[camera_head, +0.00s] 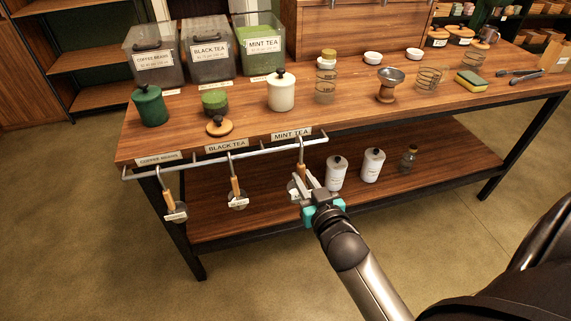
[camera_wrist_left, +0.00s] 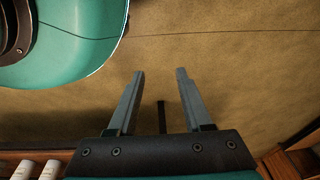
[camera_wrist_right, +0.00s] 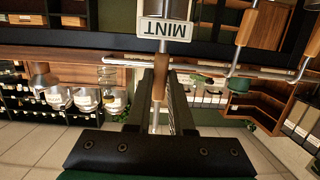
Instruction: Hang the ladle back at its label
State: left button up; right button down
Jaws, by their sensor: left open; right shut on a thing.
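A ladle with a wooden handle (camera_head: 301,156) is upright at the front rail (camera_head: 220,155), under the MINT TEA label (camera_head: 291,134). My right gripper (camera_head: 304,184) is shut on this ladle. In the right wrist view the wooden handle (camera_wrist_right: 160,80) stands between the fingers, beside the rail (camera_wrist_right: 205,66), with a MINT tag (camera_wrist_right: 165,29) above. Whether its hook rests on the rail is unclear. One ladle (camera_head: 235,187) hangs below the BLACK TEA label (camera_head: 227,145), another (camera_head: 168,198) below COFFEE BEANS (camera_head: 159,158). My left gripper (camera_wrist_left: 160,75) is open and empty over the floor.
On the tabletop (camera_head: 350,110) stand tea bins (camera_head: 208,60), a green canister (camera_head: 149,106), a white jar (camera_head: 281,92), a glass bottle (camera_head: 326,80) and a sponge (camera_head: 471,81). White bottles (camera_head: 336,174) stand on the lower shelf. Floor in front is clear.

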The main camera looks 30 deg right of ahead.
jog(key=shift+h, duration=0.3)
jog(key=w+d+f+b, duration=0.2)
jog(key=f, duration=0.1)
jog(key=w+f+b, duration=0.1)
jog(key=shift+w+d+f, duration=0.2)
jog(key=shift+d+f, duration=0.2)
pick_arm(q)
jog(key=w+d+r+t+b, duration=0.1)
jog(key=w+d+r+b, duration=0.1)
jog(key=w+r+b, duration=0.2)
jog(key=shift+w+d+r+t, duration=0.25)
jog(key=shift+w+r, duration=1.2)
jog(key=shift+r, duration=2.05)
pick_arm(e)
jog(key=shift+w+d+f, duration=0.25)
jog(key=shift+w+f, duration=0.45)
jog(key=shift+w, duration=0.3)
jog(key=shift+w+d+f, duration=0.25)
jog(key=shift+w+f, duration=0.45)
jog(key=shift+w, duration=0.25)
pick_arm(q)
jog(key=shift+a, duration=0.1)
pick_arm(e)
jog(key=c, duration=0.7)
grip_release()
